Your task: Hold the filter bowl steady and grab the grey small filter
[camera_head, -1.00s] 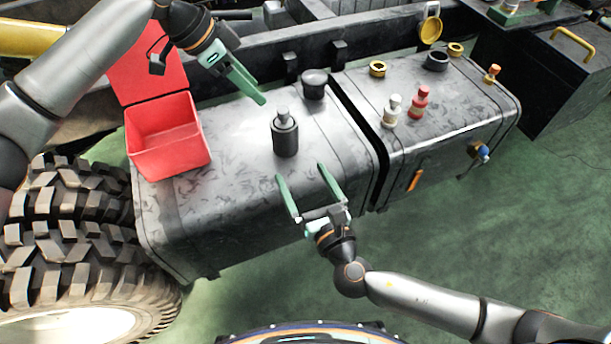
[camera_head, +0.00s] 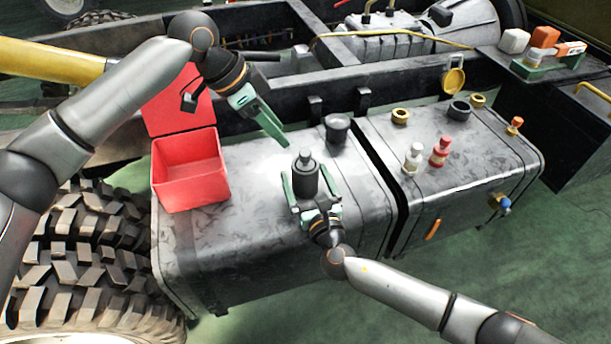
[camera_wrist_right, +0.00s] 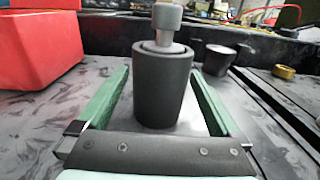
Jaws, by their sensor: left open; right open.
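The filter bowl (camera_head: 305,184) is a dark cylinder standing upright on the left metal tank. The grey small filter (camera_head: 305,157) sits in its top and sticks up above the rim. In the right wrist view the bowl (camera_wrist_right: 163,92) stands between the two green fingers, with the filter (camera_wrist_right: 167,20) above it. My right gripper (camera_head: 312,178) is open around the bowl, one finger on each side, with gaps visible in the wrist view. My left gripper (camera_head: 283,141) is open, seen edge-on, above and behind-left of the filter, apart from it.
An open red box (camera_head: 190,172) stands left on the tank. A black cap (camera_head: 338,128) is behind the bowl. The right tank carries a white bottle (camera_head: 413,157), a red bottle (camera_head: 440,151) and several rings. Bare tank surface lies left of the bowl.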

